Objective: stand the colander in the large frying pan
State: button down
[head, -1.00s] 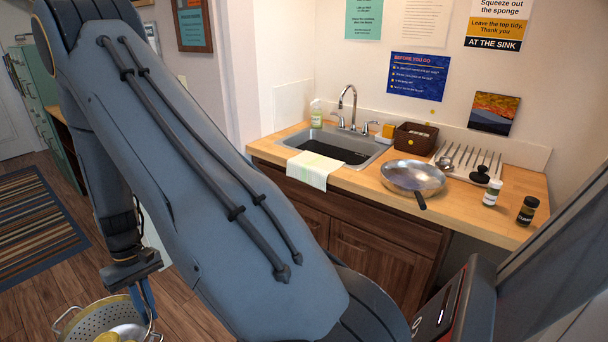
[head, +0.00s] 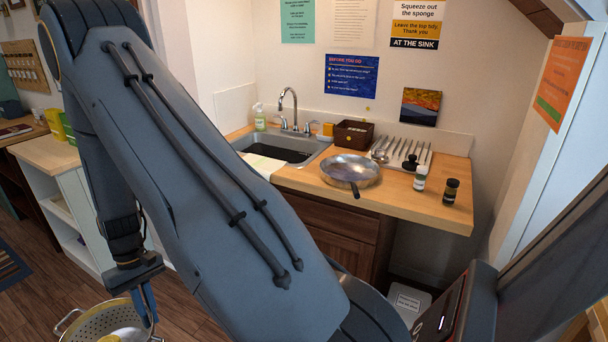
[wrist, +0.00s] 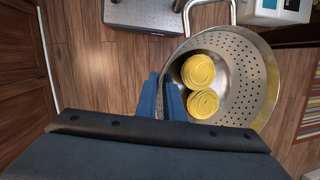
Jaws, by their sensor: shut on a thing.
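The colander (head: 92,322) is a perforated metal bowl with loop handles, held low at the bottom left of the head view. In the wrist view the colander (wrist: 250,75) holds two yellow round things (wrist: 199,72). My gripper (head: 148,300) is shut on its near rim; the fingers also show in the wrist view (wrist: 163,97). The colander hangs over the wooden floor, its lower part cut off in the head view. The large frying pan (head: 352,169) is shiny metal with a dark handle. It rests on the wooden counter, apart from the colander.
A white shelf unit (head: 65,190) stands at left. A white bin (head: 408,300) is below the counter's right end.

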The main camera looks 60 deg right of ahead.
aim_at(348, 174)
jog(key=z, duration=1.3)
